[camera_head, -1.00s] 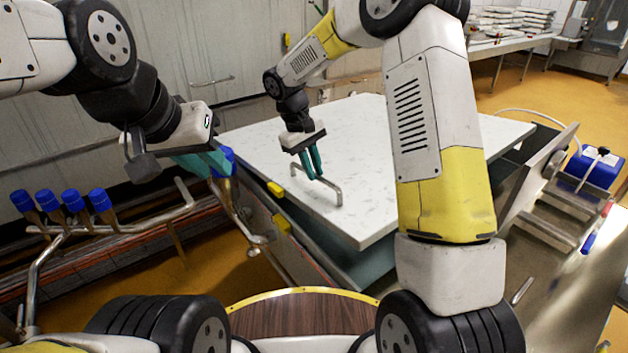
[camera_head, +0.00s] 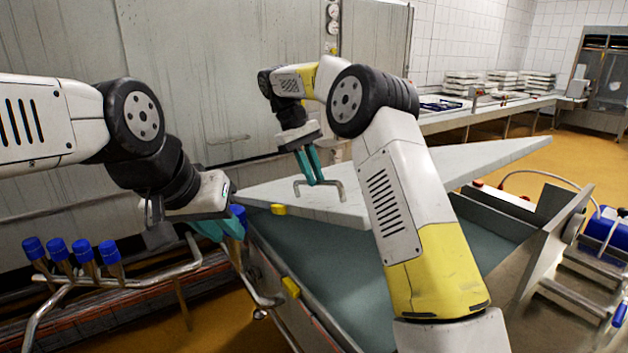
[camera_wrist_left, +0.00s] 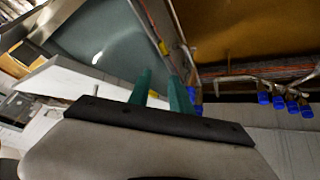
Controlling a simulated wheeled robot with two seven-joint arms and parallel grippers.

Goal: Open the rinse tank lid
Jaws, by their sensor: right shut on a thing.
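The white rinse tank lid (camera_head: 395,192) is tilted up, its near handle edge raised off the tank (camera_head: 330,265). Below it the tank's teal inside shows. My right gripper (camera_head: 318,183) is shut on the lid's bent metal handle (camera_head: 335,188), fingers pointing down. My left gripper (camera_head: 225,229) hovers by the tank's left corner, beside a blue cap (camera_head: 239,213). In the left wrist view my left gripper's teal fingers (camera_wrist_left: 160,88) stand apart with nothing seen between them. The tank's inside (camera_wrist_left: 100,40) and the pale lid (camera_wrist_left: 60,90) also show there.
Several blue-capped valves (camera_head: 72,252) stand on a metal pipe at the left. Yellow blocks (camera_head: 290,287) sit on the tank's left rim. A blue canister (camera_head: 603,232) stands at the right. A long table (camera_head: 480,118) runs along the back wall.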

